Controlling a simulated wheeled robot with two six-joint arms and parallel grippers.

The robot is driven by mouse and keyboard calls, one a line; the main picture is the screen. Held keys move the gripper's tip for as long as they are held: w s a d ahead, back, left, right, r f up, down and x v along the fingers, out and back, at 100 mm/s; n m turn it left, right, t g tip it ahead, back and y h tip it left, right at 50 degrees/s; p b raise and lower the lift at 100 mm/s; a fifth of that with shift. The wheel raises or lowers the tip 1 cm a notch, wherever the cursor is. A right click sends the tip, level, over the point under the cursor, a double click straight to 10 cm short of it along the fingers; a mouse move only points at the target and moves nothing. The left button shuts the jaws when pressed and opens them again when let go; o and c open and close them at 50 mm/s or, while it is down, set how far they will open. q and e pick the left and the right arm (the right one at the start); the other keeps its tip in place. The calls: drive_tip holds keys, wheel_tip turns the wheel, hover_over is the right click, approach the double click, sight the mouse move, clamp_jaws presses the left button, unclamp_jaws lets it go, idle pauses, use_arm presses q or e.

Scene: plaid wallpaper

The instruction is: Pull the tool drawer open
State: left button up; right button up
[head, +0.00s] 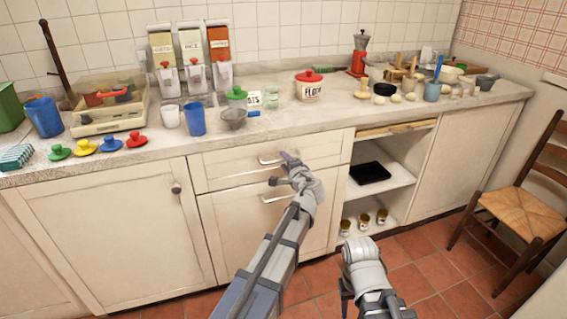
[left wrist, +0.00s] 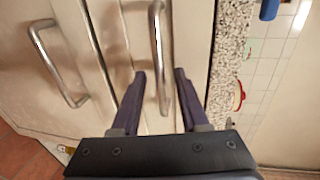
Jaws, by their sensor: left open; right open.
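The upper drawer (head: 225,171) under the worktop is shut, its cream front flush with the cabinet. Its metal bar handle (head: 270,160) also shows in the left wrist view (left wrist: 158,55). My left gripper (head: 280,168) is open at this handle. In the left wrist view its two dark fingers (left wrist: 159,74) lie on either side of the bar, with a gap on each side. I cannot tell how deep the bar sits between them. My right gripper (head: 345,292) is low in front of the cabinet, away from the drawer, and open.
A lower front with a second bar handle (head: 274,197) is directly below; that handle shows in the left wrist view (left wrist: 58,65). Open shelves (head: 385,180) stand to the right. The worktop (head: 300,125) above is crowded. A chair (head: 525,205) stands far right.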

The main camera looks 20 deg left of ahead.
use_arm(q)
drive_tip(key=shift+x, duration=0.8)
drive_tip(key=shift+c, duration=0.2)
clamp_jaws()
idle(0.6)
